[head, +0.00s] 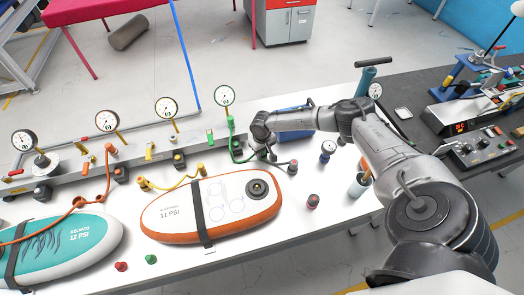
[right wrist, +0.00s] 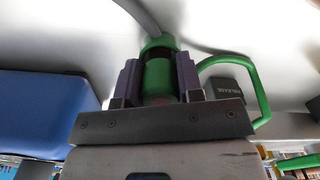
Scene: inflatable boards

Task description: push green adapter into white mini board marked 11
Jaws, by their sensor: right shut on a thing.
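The white mini board (head: 185,212) with an orange rim, marked 11 PSI, lies flat on the white table with a black strap across it. Its round dark valve (head: 257,188) is near its right end. My right gripper (head: 264,153) is behind the valve, apart from it. In the right wrist view, the right gripper is shut on the green adapter (right wrist: 158,75), a green cylinder with a black band. A green hose (head: 233,145) hangs down beside the gripper; the adapter itself is hard to make out in the head view. My left gripper is not in view.
A teal board (head: 75,248) marked 12 PSI lies at left. Pressure gauges (head: 166,108) and coloured hoses stand along the back rail. Red cap (head: 121,266) and green cap (head: 151,259) lie in front.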

